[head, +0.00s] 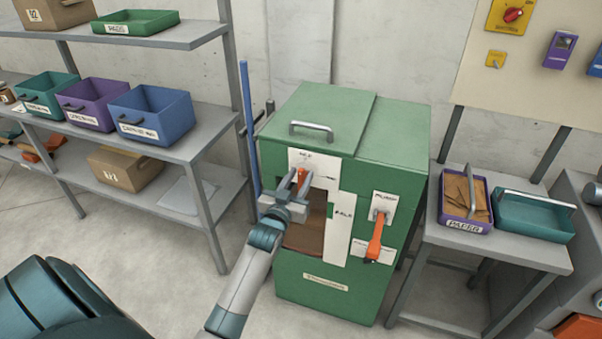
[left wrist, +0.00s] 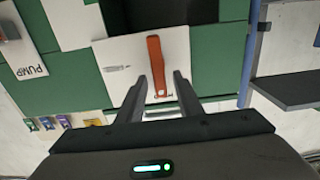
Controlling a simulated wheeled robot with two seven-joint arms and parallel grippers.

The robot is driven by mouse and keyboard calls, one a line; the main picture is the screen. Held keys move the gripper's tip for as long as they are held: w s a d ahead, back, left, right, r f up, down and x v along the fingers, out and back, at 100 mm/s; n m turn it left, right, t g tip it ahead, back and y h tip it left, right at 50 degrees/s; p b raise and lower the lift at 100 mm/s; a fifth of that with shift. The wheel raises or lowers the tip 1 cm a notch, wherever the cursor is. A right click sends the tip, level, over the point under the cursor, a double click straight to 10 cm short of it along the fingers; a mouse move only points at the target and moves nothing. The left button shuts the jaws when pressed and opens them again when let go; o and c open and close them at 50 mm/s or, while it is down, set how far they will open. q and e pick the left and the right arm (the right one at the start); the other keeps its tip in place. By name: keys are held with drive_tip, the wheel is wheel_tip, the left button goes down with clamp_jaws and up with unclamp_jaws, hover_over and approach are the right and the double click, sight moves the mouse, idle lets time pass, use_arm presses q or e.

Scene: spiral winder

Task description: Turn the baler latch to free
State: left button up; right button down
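The green baler (head: 330,290) stands in the middle of the head view. Near its top front is a white plate (head: 326,164) with a short orange latch lever (head: 303,171). In the left wrist view, the latch lever (left wrist: 155,58) lies lengthwise on its plate (left wrist: 120,60), beside a small printed mark. My left gripper (head: 297,178) is in front of the latch, partly covering it. In the left wrist view its two fingers (left wrist: 159,76) are open, one on each side of the lever's lower pictured end, with gaps visible. My right gripper is not in view.
An orange pump lever (head: 375,236) hangs on the baler's right front. A lid handle (head: 311,128) is on top. Shelves with bins (head: 152,112) stand left. A side table holds a purple paper tray (head: 466,226) and a teal tray (head: 530,222). A blue pole (head: 249,120) stands behind.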

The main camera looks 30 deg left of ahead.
use_arm(q)
drive_tip(key=shift+w+a, duration=0.15)
drive_tip(key=shift+w, duration=0.5)
clamp_jaws()
